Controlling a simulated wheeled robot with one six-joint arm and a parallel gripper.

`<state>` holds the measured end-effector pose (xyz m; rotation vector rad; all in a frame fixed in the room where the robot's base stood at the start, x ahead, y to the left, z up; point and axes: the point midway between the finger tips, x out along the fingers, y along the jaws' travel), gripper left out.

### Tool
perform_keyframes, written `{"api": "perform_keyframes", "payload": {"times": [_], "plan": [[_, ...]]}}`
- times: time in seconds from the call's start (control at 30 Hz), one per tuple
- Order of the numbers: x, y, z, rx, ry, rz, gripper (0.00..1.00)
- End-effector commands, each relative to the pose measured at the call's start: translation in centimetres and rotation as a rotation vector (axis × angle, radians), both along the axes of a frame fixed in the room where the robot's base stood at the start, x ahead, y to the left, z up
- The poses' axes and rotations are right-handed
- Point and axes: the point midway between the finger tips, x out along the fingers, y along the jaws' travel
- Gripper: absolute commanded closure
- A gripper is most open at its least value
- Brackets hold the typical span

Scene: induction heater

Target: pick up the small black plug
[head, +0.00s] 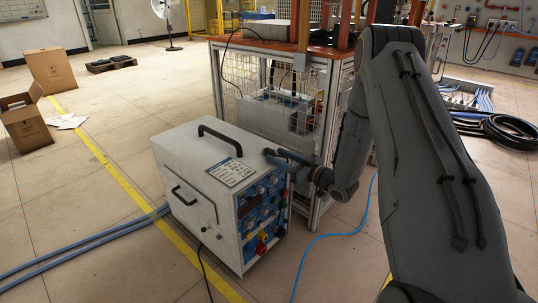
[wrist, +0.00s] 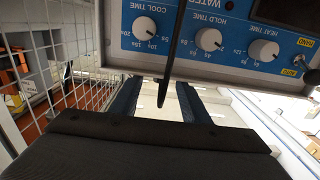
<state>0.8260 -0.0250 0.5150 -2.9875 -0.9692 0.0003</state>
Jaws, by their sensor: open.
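The small black plug cannot be made out for certain in either view. In the wrist view a thin dark strip (wrist: 172,55) crosses the heater panel from the top edge. Its tip ends between the fingers; I cannot tell if it is the plug or a cord. My gripper (head: 278,158) is at the upper right edge of the white induction heater (head: 195,165), by its front panel. In the wrist view my gripper (wrist: 160,95) has its blue fingers apart. The heater's panel with its time knobs (wrist: 208,39) shows upside down, close beyond them.
A wire-mesh workbench (head: 270,95) stands right behind the heater; its mesh (wrist: 75,65) is close at left in the wrist view. A blue hose (head: 320,238) and a black cable (head: 204,270) lie on the floor. Cardboard boxes (head: 52,70) stand far left. The left floor is mostly clear.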

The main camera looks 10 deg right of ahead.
Motion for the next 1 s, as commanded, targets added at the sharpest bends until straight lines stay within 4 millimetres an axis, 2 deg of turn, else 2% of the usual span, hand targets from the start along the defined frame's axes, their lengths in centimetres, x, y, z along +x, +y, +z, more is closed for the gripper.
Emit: {"api": "perform_keyframes", "payload": {"times": [0.33, 0.6, 0.83, 0.87, 1.0], "plan": [[3.5, 2.8, 0.0, -0.001, -0.002, 0.002, 0.58], [3.8, 3.0, 0.1, -0.001, -0.001, 0.001, 0.58], [3.8, 3.0, 0.1, -0.001, -0.001, 0.000, 0.97], [3.8, 3.0, 0.1, -0.001, -0.001, 0.000, 1.00], [3.8, 3.0, 0.1, -0.001, -0.001, 0.000, 1.00]]}}
